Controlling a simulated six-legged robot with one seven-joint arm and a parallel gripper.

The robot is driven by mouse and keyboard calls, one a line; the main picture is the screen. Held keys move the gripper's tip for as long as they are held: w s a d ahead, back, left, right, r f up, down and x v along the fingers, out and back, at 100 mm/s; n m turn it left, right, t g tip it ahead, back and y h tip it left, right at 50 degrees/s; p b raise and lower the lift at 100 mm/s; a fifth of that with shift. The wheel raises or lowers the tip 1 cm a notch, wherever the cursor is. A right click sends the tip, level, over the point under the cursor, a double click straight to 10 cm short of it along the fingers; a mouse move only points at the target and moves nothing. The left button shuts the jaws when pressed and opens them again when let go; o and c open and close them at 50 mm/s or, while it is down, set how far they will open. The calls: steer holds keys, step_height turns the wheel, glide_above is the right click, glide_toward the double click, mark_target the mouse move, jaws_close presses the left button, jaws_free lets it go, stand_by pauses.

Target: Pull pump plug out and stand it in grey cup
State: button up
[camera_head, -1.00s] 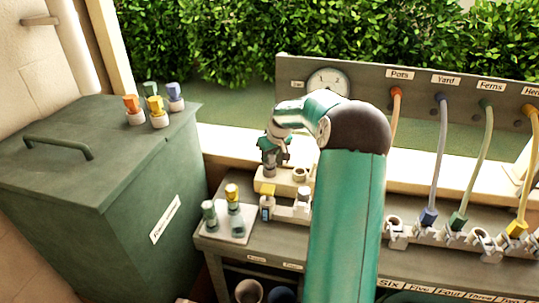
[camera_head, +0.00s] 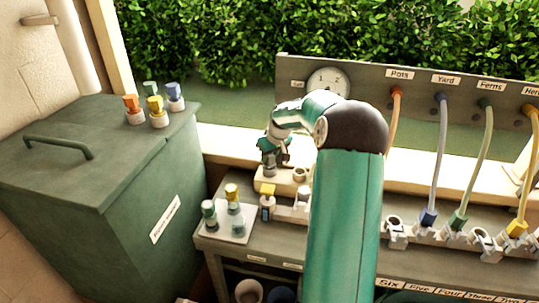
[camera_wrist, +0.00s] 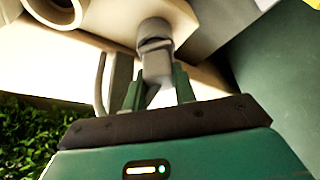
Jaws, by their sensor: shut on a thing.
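I cannot tell which thing is the grey cup.
A white tray (camera_head: 243,238) with several bottle-like plugs is at the front left. A green bin (camera_head: 150,190) with coloured plugs on its lid stands further left. Hoses hang from a labelled panel (camera_head: 420,97) to clips at the right. My arm hides the bench middle.

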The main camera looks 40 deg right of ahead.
steer(key=shift+f, duration=0.4)
steer(key=o, duration=0.7)
steer(key=shift+r, duration=0.1)
steer(key=shift+v, duration=5.45)
